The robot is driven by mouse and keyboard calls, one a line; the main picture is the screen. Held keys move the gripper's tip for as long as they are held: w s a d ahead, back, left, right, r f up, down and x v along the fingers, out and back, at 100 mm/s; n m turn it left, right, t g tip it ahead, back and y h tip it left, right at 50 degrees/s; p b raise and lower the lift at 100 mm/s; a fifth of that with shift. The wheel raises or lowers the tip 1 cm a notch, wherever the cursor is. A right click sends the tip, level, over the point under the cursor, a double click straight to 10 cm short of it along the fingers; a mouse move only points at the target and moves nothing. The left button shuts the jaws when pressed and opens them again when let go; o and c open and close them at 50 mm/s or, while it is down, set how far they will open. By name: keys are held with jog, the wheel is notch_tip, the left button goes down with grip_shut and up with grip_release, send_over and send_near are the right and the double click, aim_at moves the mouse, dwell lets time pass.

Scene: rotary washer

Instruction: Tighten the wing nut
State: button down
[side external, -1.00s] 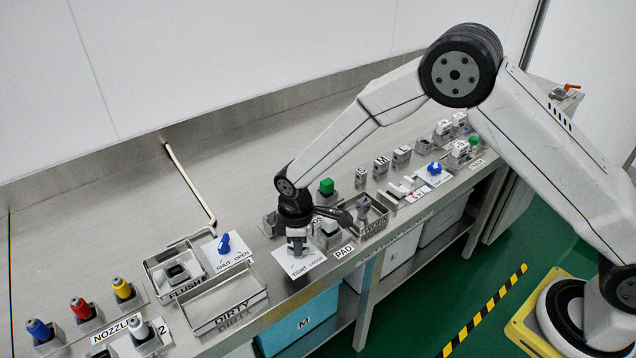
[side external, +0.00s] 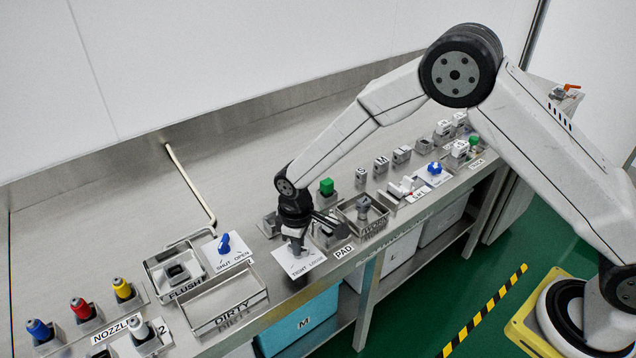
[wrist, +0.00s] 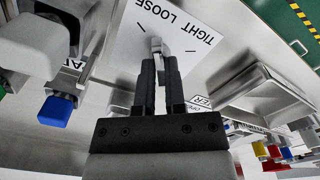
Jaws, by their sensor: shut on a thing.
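The white plate (side external: 313,260) printed TIGHT and LOOSE lies on the steel bench; it also shows in the wrist view (wrist: 140,70). The grey wing nut (wrist: 156,43) stands on this plate, between the tips of my gripper (wrist: 160,58). My gripper (side external: 297,246) points down over the plate and is shut on the wing nut. The nut is mostly hidden by the fingers, and its exact angle against the plate's marks is hard to tell.
A PAD block (side external: 328,234) stands close on the right. A blue SHUT/OPEN valve handle (side external: 224,243) and an empty DIRTY tray (side external: 228,304) are to the left. Several coloured nozzles, including a red one (side external: 80,309), stand at far left.

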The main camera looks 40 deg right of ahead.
jog(key=m, duration=1.4)
jog(key=shift+m, duration=0.3)
jog(key=m, duration=0.4)
jog(key=shift+m, duration=0.3)
jog(key=c, duration=0.7)
grip_release()
